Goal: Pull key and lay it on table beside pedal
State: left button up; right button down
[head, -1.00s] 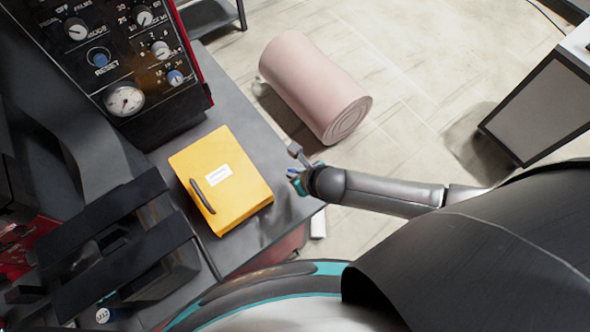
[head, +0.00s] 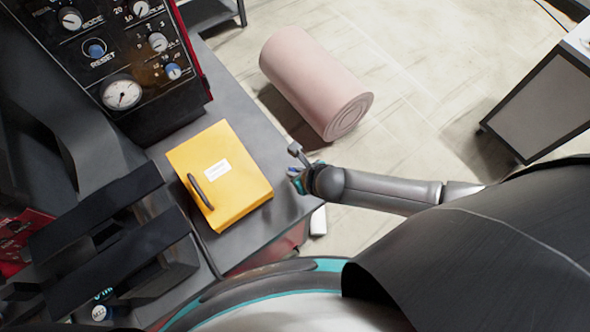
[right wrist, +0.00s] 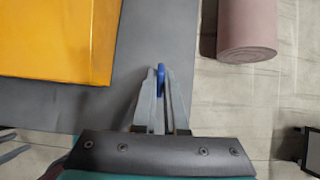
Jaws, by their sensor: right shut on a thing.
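My right gripper (head: 296,162) is at the right edge of the grey table (head: 240,115), and it also shows in the right wrist view (right wrist: 161,73). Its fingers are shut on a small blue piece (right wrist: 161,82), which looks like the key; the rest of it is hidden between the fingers. In the head view only a bit of blue shows at the gripper. A yellow box (head: 235,192) with a dark handle and white label lies on the table left of the gripper, apart from it. I cannot make out a pedal for certain. My left gripper is not in view.
A dark control panel (head: 140,60) with knobs and a gauge stands at the table's upper left. Dark bars (head: 120,260) are at lower left. A pink roll (head: 315,85) is on the floor beyond the table. Bare table lies between the yellow box and the right edge.

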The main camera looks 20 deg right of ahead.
jog(key=shift+f+b, duration=0.5)
jog(key=shift+f, duration=0.4)
jog(key=c, duration=0.9)
grip_release()
jog(key=shift+r, duration=0.1)
jog(key=p+v, duration=0.3)
jog(key=v, duration=1.2)
jog(key=shift+p, duration=0.3)
jog(key=shift+s, duration=0.1)
